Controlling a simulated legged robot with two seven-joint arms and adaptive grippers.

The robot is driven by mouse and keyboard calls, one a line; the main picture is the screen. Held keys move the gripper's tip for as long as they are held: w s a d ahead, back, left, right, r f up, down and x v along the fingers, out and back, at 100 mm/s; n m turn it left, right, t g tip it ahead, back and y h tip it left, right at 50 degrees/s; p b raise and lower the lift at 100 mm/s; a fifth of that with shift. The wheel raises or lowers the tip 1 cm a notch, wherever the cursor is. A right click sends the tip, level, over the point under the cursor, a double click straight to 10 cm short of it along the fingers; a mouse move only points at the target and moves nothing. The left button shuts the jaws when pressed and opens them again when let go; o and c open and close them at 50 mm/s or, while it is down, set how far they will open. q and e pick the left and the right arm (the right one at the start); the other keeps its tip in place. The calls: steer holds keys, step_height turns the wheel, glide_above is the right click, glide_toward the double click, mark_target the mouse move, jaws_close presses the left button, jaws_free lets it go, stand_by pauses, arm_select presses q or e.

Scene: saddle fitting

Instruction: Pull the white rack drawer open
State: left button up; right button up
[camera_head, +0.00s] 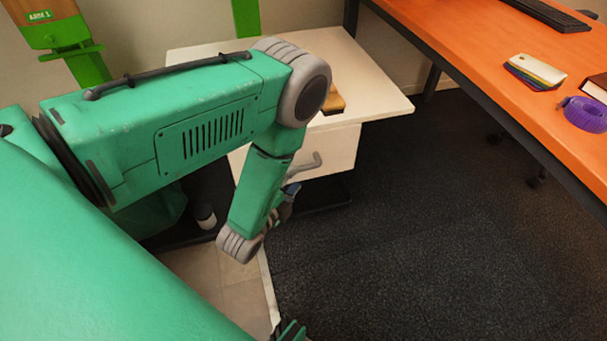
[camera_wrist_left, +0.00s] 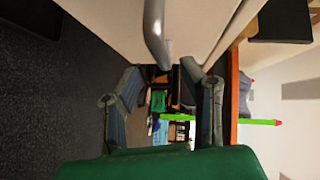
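The white rack (camera_head: 375,97) stands against the wall, with its drawer (camera_head: 335,150) under the overhanging top. I see no gap that shows the drawer open. A grey bar handle (camera_head: 305,168) curves out from the drawer front. My left gripper (camera_head: 287,200) is low by the handle, mostly hidden behind my green forearm. In the left wrist view its two fingers (camera_wrist_left: 163,78) are apart with nothing between them. The handle (camera_wrist_left: 156,35) shows just beyond the fingertips, close to the pale drawer front (camera_wrist_left: 110,25).
An orange desk (camera_head: 480,50) with a keyboard (camera_head: 545,12), colour swatches (camera_head: 535,73) and a purple roll (camera_head: 584,114) is at the right. A brown-orange object (camera_head: 335,103) lies on the rack top. The dark carpet (camera_head: 400,230) before the drawer is clear.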

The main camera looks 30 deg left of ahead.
mark_target(301, 171)
arm_select(q)
steer(key=shift+w+a+f+b, duration=0.1)
steer(key=shift+w+f+b, duration=0.2)
steer(key=shift+w, duration=1)
steer(key=shift+w+a+f+b, duration=0.1)
steer(key=shift+w+b, duration=0.25)
steer(key=shift+w, duration=0.95)
jaws_close()
